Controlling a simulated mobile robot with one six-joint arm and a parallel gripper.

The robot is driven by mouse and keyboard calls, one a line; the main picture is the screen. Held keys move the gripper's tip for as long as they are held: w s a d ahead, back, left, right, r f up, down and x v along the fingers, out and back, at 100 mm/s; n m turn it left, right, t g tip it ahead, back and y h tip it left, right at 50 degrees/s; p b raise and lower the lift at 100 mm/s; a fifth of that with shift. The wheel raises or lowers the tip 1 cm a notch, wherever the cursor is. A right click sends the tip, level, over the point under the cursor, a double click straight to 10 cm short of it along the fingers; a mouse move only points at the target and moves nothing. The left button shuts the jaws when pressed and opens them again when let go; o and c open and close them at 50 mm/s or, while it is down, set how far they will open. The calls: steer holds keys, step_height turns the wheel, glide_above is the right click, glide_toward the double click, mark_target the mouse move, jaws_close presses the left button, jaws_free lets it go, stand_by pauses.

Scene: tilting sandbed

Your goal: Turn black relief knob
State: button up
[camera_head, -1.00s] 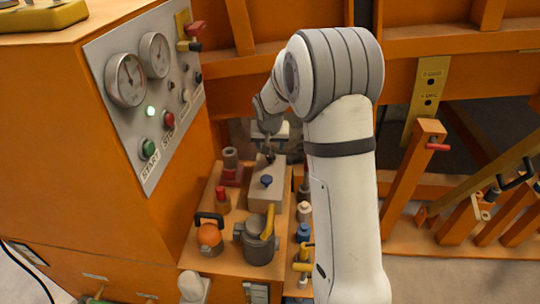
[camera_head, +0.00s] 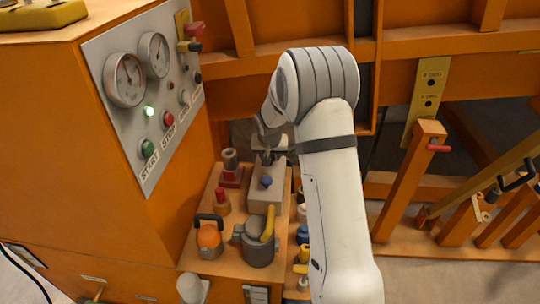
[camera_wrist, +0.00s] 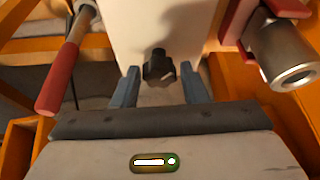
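The black relief knob (camera_wrist: 158,67) sticks out from a pale grey block face in the wrist view. My gripper (camera_wrist: 159,80) is open, with one blue-grey finger at either side of the knob and a gap on both sides. The fingers do not appear to touch it. In the head view my gripper (camera_head: 268,154) is at the far end of the pale block (camera_head: 265,198), beyond a blue knob (camera_head: 265,182) on its top. I cannot make out the black knob there; my gripper seems to cover it.
In the wrist view a red-handled lever (camera_wrist: 62,75) lies left and a metal cylinder (camera_wrist: 286,62) right of the fingers.

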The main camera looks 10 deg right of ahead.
steer(key=c, duration=0.6)
steer(key=shift+d+r+n+p, duration=0.15)
steer(key=shift+n+p, duration=0.35)
steer(key=shift+p, duration=0.5)
steer(key=shift+n+y+p, duration=0.4)
steer(key=shift+n+p, duration=0.05)
steer(key=shift+n, duration=0.05)
steer(key=o, duration=1)
steer(key=v, duration=0.7)
steer(key=shift+s+r, duration=0.2)
